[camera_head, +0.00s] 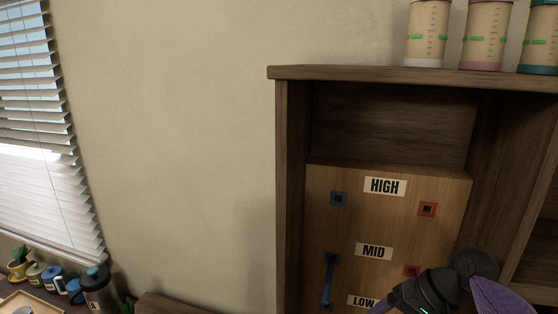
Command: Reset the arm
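Part of one of my arms (440,288), dark grey with purple sections, shows at the lower right in front of the shelf unit. It enters from the lower right, so I take it for my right arm. Its lower left part runs out of the bottom edge, and I see no gripper fingers on it. My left arm and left gripper are not in view.
A brown shelf unit (292,200) holds a wooden board (324,236) labelled HIGH, MID and LOW, with blue and red square sockets. A blue bar (327,285) is on its left. Canisters (428,35) stand on top. Cups and a bottle (97,290) are at lower left.

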